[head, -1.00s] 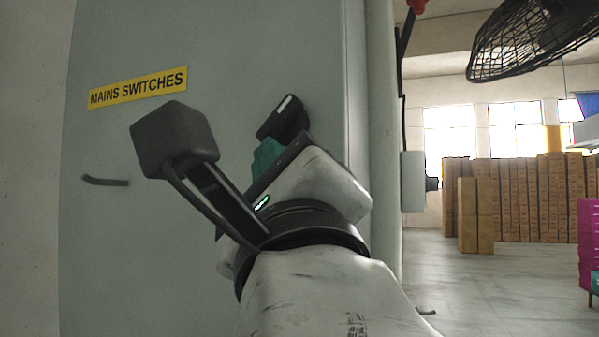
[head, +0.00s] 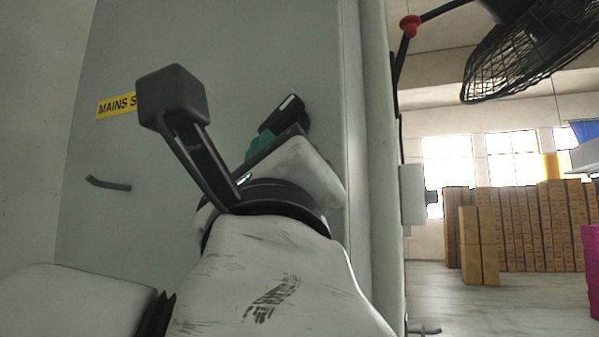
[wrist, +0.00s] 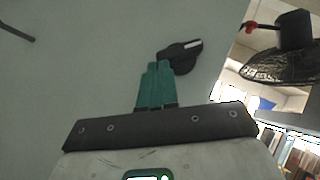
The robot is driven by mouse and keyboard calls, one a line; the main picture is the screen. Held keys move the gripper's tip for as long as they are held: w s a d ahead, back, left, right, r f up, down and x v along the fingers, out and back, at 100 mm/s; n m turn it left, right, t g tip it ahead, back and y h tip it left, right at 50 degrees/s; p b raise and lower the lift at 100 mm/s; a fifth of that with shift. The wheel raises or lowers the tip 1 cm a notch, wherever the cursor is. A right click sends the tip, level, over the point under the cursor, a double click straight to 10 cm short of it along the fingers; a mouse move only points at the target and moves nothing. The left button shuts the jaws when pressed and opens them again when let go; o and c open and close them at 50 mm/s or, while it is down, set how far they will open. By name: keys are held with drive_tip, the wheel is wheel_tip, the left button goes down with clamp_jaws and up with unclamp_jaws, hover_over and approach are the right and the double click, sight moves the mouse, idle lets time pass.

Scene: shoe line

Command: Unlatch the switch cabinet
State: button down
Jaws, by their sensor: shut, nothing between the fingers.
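The switch cabinet (head: 225,60) has a grey-green door with a yellow "MAINS SWITCHES" label (head: 114,105), partly hidden by my wrist part. A black latch knob (head: 290,112) with a white mark sits on the door near its right edge; its marked end points up and right. It also shows in the wrist view (wrist: 183,54). My gripper (wrist: 157,66) has teal fingers, shut and empty, with their tips just at the knob's lower left side. I cannot tell whether they touch it. In the head view my arm hides most of my gripper (head: 262,140).
A thin dark handle (head: 108,184) sticks out of the door at the left. A pale post (head: 383,170) with a grey box (head: 412,194) stands right of the cabinet. A black fan (head: 530,55) hangs upper right. Stacked cartons (head: 530,230) stand behind open floor.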

drive_tip(key=m+h+b, duration=0.1)
drive_tip(key=m, duration=0.1)
drive_tip(key=a+m+h+b, duration=0.1)
drive_tip(key=h+b, duration=0.1)
drive_tip(key=m+t+h+b, duration=0.1)
drive_tip(key=m+h, duration=0.1)
drive_tip(key=shift+w+a+r+m+b, duration=0.1)
drive_tip(key=shift+w+a+m+b, duration=0.05)
drive_tip(key=shift+w+m+b, duration=0.15)
drive_tip(key=shift+w+a+r, duration=0.1)
drive_tip(key=shift+a+r, duration=0.15)
drive_tip(key=shift+a, duration=0.2)
drive_tip(key=shift+f, duration=0.1)
